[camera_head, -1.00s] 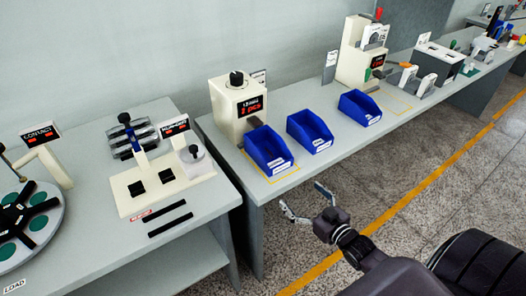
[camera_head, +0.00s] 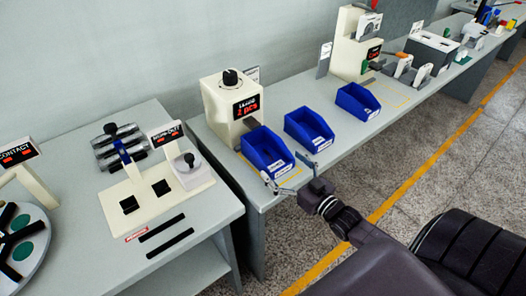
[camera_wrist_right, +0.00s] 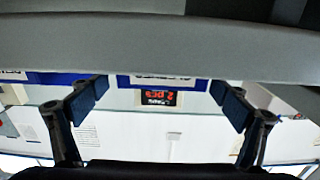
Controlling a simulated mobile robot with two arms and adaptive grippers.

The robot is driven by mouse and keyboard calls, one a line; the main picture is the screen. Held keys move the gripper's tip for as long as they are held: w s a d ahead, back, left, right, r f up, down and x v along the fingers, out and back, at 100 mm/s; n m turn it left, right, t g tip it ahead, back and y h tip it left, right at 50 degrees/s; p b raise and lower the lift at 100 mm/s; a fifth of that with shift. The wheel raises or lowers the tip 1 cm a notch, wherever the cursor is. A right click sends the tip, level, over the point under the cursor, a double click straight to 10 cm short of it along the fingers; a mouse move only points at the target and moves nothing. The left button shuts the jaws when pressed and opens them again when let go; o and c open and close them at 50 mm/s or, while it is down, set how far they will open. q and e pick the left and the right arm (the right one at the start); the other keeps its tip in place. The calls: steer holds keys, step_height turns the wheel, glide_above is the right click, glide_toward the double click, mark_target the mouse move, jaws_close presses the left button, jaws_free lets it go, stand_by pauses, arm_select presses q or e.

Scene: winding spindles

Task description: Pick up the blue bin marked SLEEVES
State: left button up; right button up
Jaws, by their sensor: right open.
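Three blue bins stand in a row on the grey bench: the near one (camera_head: 264,151), the middle one (camera_head: 309,132) and the far one (camera_head: 357,102). Each has a white front label, too small to read, so I cannot tell which says SLEEVES. My right gripper (camera_head: 287,171) is open and empty, close to the front of the near bin; I cannot tell if it touches. In the right wrist view its fingers (camera_wrist_right: 160,94) are spread, with a labelled blue bin front (camera_wrist_right: 160,82) between them in the picture. My left gripper is not in view.
A cream machine (camera_head: 231,108) with a red-lit display stands behind the near bin, another (camera_head: 357,45) farther along. A second bench (camera_head: 100,252) with fixtures is at left, a narrow gap between. The floor right of the bench is clear.

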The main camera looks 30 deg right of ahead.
mark_target(268, 160)
steer(key=shift+w+a+r, duration=0.1)
steer(key=shift+w+r, duration=0.15)
steer(key=shift+w, duration=0.75)
steer(key=w, duration=0.1)
steer(key=w+p, duration=0.1)
steer(key=w, duration=0.1)
steer(key=shift+w+a+r, duration=0.2)
steer(key=shift+w, duration=0.3)
steer(key=shift+w+f, duration=0.1)
steer(key=shift+w, duration=0.15)
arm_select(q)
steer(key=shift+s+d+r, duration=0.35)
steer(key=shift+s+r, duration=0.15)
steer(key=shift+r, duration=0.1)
arm_select(e)
steer(key=c, duration=1.4)
arm_select(q)
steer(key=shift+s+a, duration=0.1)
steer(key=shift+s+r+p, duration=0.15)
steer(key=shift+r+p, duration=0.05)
steer(key=shift+p, duration=0.1)
arm_select(e)
steer(key=shift+a+r, duration=0.1)
steer(key=shift+r, duration=0.25)
